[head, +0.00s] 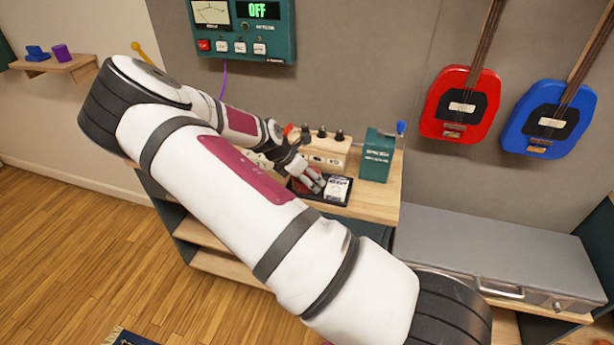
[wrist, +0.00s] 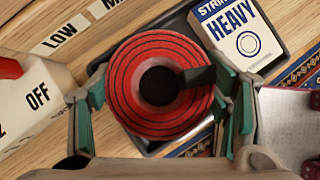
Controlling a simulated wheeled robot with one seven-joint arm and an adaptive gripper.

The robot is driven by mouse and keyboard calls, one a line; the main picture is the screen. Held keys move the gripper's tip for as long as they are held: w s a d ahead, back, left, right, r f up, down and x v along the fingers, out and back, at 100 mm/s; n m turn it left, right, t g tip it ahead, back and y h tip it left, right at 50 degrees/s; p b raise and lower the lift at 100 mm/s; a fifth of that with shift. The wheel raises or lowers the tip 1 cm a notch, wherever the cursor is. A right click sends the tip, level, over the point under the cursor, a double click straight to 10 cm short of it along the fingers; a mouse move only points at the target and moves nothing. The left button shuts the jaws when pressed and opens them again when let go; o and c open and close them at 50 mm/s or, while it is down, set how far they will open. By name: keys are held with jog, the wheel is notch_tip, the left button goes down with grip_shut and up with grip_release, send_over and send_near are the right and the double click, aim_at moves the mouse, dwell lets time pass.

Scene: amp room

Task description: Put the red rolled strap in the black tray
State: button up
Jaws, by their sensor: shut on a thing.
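The red rolled strap (wrist: 140,65) is a round coil with a dark centre and a black tab, seen from above in the wrist view. My gripper (wrist: 165,98) has a finger on each side of the strap and is shut on it. In the head view my gripper (head: 313,184) is at the black tray, with a bit of red at its fingers. The black tray (head: 330,206) lies on the wooden top; its rim also shows in the wrist view (wrist: 277,62). The strap is over the tray and hides part of it; I cannot tell whether it touches the tray's floor.
A white "HEAVY" string pack (wrist: 236,32) lies in the tray, right of the strap. A white box marked "OFF" (wrist: 35,97) stands at left. A green box with a blue-knobbed crank (head: 376,157) and a wooden block with black knobs (head: 322,152) stand close behind the tray.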

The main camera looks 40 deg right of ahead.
jog(key=o, duration=1.2)
jog(key=shift+o, duration=0.2)
jog(key=shift+r, duration=0.1)
jog(key=w+a+r+m+t+y, duration=0.35)
jog(key=a+r, duration=0.55)
jog(key=r, duration=0.4)
jog(key=s+d+r+m+t+h, duration=0.1)
jog(key=s+r+m+t, duration=0.1)
jog(key=r+m, duration=0.4)
jog(key=s+d+r+m+t, duration=0.1)
jog(key=s+r+m+t, duration=0.2)
jog(key=r, duration=0.5)
jog(key=s+a+r+m+g+y, duration=0.1)
jog(key=s+a+r+m, duration=0.1)
jog(key=s+a, duration=0.3)
jog(key=s+a+r+m+g+y, duration=0.1)
jog(key=s+a, duration=0.3)
jog(key=s, duration=0.9)
jog(key=s+a+r+m+g+y, duration=0.2)
jog(key=s+a, duration=0.3)
jog(key=s, duration=0.5)
jog(key=shift+a+r+m, duration=0.3)
jog(key=shift+r+m, duration=0.05)
jog(key=shift+m, duration=0.3)
